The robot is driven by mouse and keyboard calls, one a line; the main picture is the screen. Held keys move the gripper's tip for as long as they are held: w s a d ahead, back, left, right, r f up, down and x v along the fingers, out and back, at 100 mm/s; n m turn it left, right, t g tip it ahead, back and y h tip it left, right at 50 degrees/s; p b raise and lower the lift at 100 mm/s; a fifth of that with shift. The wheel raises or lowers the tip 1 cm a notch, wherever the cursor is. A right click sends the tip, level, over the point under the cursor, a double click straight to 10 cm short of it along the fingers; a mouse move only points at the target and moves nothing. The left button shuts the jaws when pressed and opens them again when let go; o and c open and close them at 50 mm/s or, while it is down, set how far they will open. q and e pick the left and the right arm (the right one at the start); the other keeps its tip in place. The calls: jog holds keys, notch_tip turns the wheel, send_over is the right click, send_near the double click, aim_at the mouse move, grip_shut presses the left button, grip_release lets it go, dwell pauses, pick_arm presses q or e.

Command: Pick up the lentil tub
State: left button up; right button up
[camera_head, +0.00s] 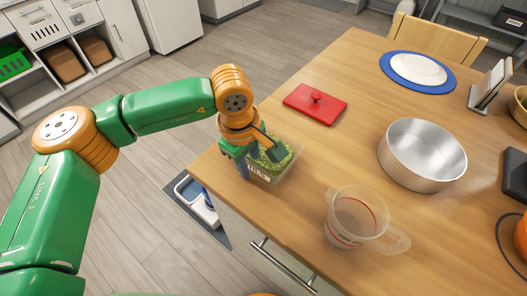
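A clear tub (287,171) filled with green, lentil-like grains stands near the left edge of the wooden table. Its lid is off. My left gripper (260,163) points down at the tub's left side. Its two fingers are apart, one near the tub's left outer side and the other over the grains. The tub's left wall is partly hidden by the gripper, and I cannot tell whether the fingers touch it. My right gripper is not in view.
A clear measuring jug (354,219) and a round metal pan (422,154) stand to the right. The table middle is clear.

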pick_arm(q)
grip_shut()
jog(key=shift+r, duration=0.1)
dwell(1.1)
